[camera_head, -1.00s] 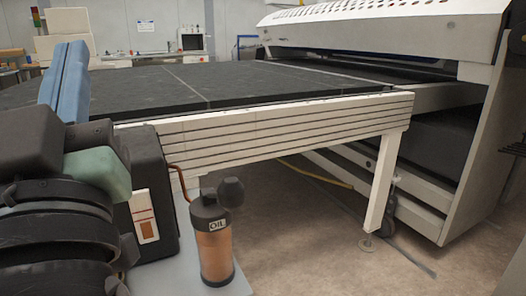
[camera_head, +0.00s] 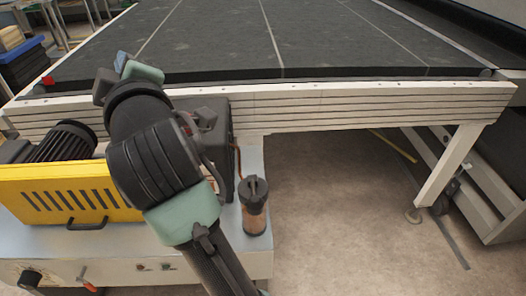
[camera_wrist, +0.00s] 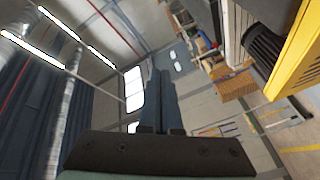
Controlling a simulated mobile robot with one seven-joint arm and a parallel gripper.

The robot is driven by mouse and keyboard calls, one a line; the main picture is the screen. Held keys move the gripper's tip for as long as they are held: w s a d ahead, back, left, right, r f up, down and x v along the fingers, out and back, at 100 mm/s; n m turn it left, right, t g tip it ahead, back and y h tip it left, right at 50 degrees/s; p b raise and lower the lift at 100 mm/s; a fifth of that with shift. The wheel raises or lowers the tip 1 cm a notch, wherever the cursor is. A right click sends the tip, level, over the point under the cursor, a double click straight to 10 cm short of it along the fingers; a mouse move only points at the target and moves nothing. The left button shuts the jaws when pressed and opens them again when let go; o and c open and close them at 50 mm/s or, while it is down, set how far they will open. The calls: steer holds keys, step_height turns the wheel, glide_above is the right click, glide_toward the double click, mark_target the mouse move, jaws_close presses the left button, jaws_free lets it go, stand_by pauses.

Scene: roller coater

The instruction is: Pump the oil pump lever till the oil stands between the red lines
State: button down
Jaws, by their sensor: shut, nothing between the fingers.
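The oil pump (camera_head: 254,212) is a clear cylinder of brown oil on the grey machine top, right of my arm. A dark knob (camera_head: 254,187) shows at its top; I cannot clearly make out the lever. A black housing (camera_head: 222,135) stands beside it, partly behind my arm. The oil gauge and its red lines are hidden in this view. My gripper (camera_head: 122,62) is up and left of the pump, over the conveyor edge, apart from the pump. In the wrist view my gripper's blue fingers (camera_wrist: 160,95) are together and empty, with the room's wall and ceiling beyond.
A yellow vented cover (camera_head: 70,190) and a dark ribbed motor (camera_head: 62,142) lie left of my arm. The conveyor table (camera_head: 300,95) with its white side rail runs behind. A table leg (camera_head: 450,165) stands to the right. The floor between pump and leg is clear.

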step_height(320, 180, down, 3)
steer(key=w+a+n+g+h+p, duration=0.15)
steer(key=n+g+p, duration=0.35)
steer(key=p, duration=0.5)
steer(key=n+g+h+p, duration=0.7)
steer(key=n+g+p, duration=0.25)
steer(key=p, duration=1.45)
glide_above(253, 203)
steer(key=shift+m+g, duration=0.45)
steer(key=f, duration=0.9)
steer(key=shift+s+a, duration=0.2)
steer(key=shift+s, duration=0.15)
steer(key=shift+f, duration=0.1)
steer(key=shift+f, duration=0.1)
steer(key=f+b, duration=0.6)
steer(key=shift+w+d+f+b, duration=0.15)
steer(key=shift+w+f+b, duration=0.1)
steer(key=shift+f+b, duration=0.15)
